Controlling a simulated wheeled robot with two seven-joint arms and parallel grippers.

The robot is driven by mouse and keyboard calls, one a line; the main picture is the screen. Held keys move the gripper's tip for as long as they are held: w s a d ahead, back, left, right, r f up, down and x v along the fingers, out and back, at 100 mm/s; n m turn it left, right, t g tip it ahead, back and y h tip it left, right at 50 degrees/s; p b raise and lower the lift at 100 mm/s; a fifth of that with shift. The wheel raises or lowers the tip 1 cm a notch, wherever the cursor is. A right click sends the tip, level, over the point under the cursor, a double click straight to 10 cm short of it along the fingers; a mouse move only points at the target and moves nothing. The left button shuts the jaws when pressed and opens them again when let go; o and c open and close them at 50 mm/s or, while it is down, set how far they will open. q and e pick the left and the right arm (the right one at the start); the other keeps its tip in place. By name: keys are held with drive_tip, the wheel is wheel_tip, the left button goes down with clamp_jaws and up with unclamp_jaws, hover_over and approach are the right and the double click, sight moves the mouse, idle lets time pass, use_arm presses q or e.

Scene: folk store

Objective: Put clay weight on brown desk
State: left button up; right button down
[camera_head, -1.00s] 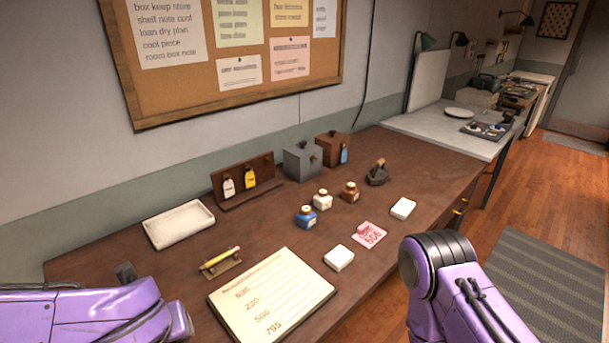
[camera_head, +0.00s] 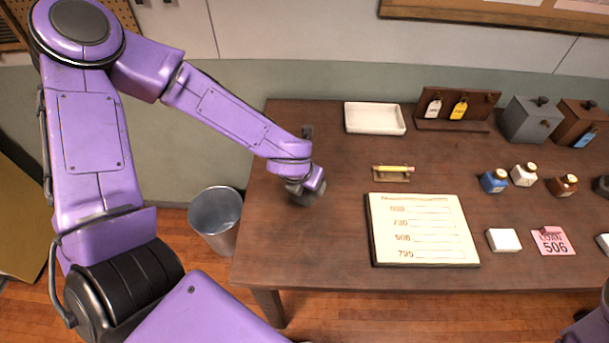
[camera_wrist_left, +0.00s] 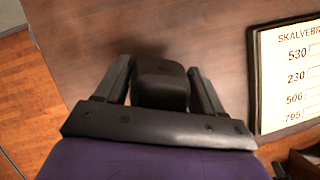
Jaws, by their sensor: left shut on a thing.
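The brown desk (camera_head: 330,255) stands against the wall in the head view. My left gripper (camera_head: 303,196) points down over the left part of the desk. In the left wrist view, my left gripper (camera_wrist_left: 160,76) is shut on a dark, rounded block (camera_wrist_left: 161,88), which appears to be the clay weight. The block sits between the two fingers, close over the brown desktop (camera_wrist_left: 200,35). I cannot tell whether it touches the desk. My right gripper is out of view; only a bit of the right arm shows at the lower right.
A ledger sheet (camera_head: 422,230) lies right of the left gripper. A white tray (camera_head: 375,118), a pencil on a rest (camera_head: 393,170), bottles (camera_head: 494,181) and a pink tag (camera_head: 553,241) are also on the desk. A metal bin (camera_head: 215,215) stands on the floor left of it.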

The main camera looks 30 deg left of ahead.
use_arm(q)
drive_tip(key=shift+a+f, duration=0.35)
drive_tip(key=f, duration=0.3)
drive_tip(key=shift+w+a+f, duration=0.1)
drive_tip(key=shift+a+f, duration=0.25)
drive_tip(key=shift+w+f, duration=0.15)
drive_tip(key=shift+f, duration=0.2)
drive_tip(key=o, duration=1.3)
